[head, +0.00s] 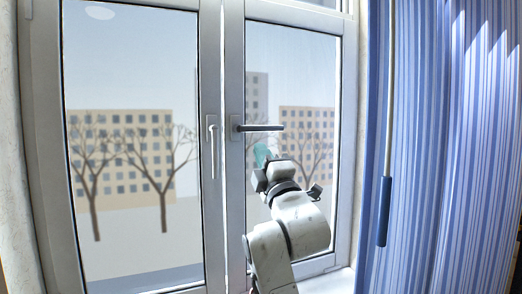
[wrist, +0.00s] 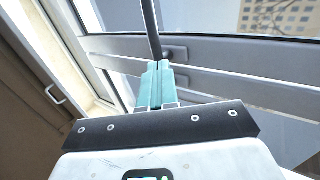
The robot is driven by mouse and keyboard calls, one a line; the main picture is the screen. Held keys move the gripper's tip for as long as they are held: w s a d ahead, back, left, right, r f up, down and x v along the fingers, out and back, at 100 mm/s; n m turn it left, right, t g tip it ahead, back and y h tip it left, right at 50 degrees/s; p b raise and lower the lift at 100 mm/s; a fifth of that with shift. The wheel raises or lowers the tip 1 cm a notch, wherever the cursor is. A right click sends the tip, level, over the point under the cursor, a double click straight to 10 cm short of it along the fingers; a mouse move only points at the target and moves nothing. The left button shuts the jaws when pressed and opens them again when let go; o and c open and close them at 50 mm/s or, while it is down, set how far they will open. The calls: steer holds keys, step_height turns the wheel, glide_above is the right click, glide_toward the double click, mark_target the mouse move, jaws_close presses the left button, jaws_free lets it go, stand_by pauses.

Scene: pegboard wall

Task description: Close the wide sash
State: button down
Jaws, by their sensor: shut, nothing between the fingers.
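The window has two glazed sashes. The left sash (head: 210,230) has a handle (head: 212,145) pointing down. The right sash (head: 235,205) has a dark handle (head: 260,127) lying level, pointing right; this handle also shows in the wrist view (wrist: 151,28). I cannot tell which sash is the wide one, or how far the right one stands from its frame. My gripper (head: 262,152) is in front of the right sash, just below its level handle. In the wrist view its teal fingers (wrist: 155,84) are shut and empty, close to the handle; contact is unclear.
A blue striped curtain (head: 450,150) hangs on the right, with a rod ending in a blue grip (head: 384,210) before it. A pale sill (head: 335,282) runs below the right sash. Buildings and bare trees show beyond the glass.

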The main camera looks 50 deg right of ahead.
steer(key=b+v, duration=0.1)
steer(key=v, duration=0.7)
steer(key=shift+s+b, duration=0.2)
steer(key=shift+b, duration=0.15)
steer(key=w+a+f+m+g+y, duration=0.1)
steer(key=a+f+m+g+y, duration=0.15)
steer(key=f, duration=0.85)
steer(key=a+f+m+g+y, duration=0.2)
steer(key=a+f+g+y, duration=0.1)
steer(key=f, duration=0.8)
steer(key=w+a+f+m+g+y, duration=0.1)
steer(key=a+f+m+g+y, duration=0.15)
steer(key=f, duration=0.85)
steer(key=s+a+f+m+g+y, duration=0.1)
steer(key=s+a+f+g, duration=0.25)
steer(key=f, duration=0.35)
steer(key=s+a+f+m+g+y, duration=0.1)
steer(key=s+a+f+g+y, duration=0.1)
steer(key=s+a+f, duration=0.35)
steer(key=s+a+f+m+g+y, duration=0.1)
steer(key=s+a+f+m+g, duration=0.2)
steer(key=s+f, duration=0.9)
steer(key=s+g, duration=0.3)
steer(key=shift+s, duration=0.2)
steer(key=shift+a+g, duration=0.1)
steer(key=shift+g, duration=0.15)
